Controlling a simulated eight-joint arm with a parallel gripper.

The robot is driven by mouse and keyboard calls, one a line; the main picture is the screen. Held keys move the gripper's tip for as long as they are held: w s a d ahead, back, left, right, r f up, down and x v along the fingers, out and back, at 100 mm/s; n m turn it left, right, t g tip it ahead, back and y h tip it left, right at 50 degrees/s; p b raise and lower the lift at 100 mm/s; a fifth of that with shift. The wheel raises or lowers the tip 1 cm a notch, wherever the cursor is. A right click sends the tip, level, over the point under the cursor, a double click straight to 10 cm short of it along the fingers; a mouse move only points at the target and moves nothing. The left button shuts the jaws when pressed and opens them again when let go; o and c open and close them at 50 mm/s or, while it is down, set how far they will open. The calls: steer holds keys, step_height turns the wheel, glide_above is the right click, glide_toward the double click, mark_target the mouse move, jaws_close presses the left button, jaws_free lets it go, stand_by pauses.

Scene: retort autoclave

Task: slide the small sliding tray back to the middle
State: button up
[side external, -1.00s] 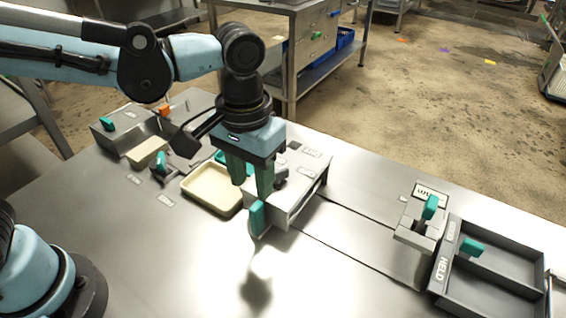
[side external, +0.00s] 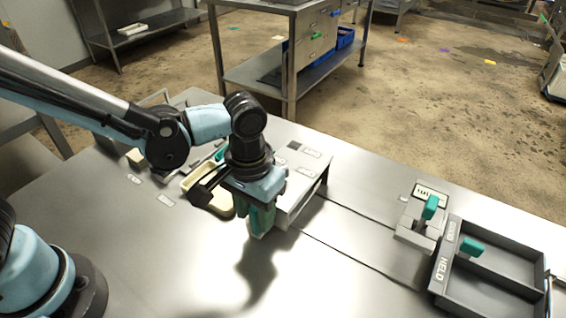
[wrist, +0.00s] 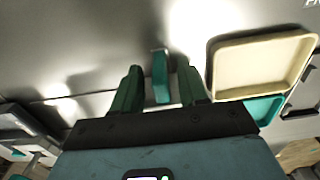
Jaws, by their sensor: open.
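My gripper (side external: 262,220) is open and pointing down, low at the near end of the grey box (side external: 306,195). In the wrist view an upright teal handle (wrist: 160,78) stands between its two green fingers, with a gap on each side. In the side view the fingers mostly hide this handle. A shallow cream tray (wrist: 258,68) lies to the right in the wrist view; in the side view it (side external: 196,180) is partly hidden behind my wrist. I cannot tell for certain which part is the small sliding tray.
A teal-handled grey fixture (side external: 418,226) and a dark divided tray (side external: 490,294) marked HELD, with another teal handle (side external: 472,247), stand at the right. A teal part (wrist: 265,108) shows beside the cream tray. The steel table (side external: 165,250) is clear in front.

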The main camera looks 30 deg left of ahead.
jaws_close()
steer(key=d, duration=1.2)
steer(key=shift+d, duration=0.25)
jaws_free()
steer(key=shift+r, duration=0.1)
step_height(320, 180, up, 12)
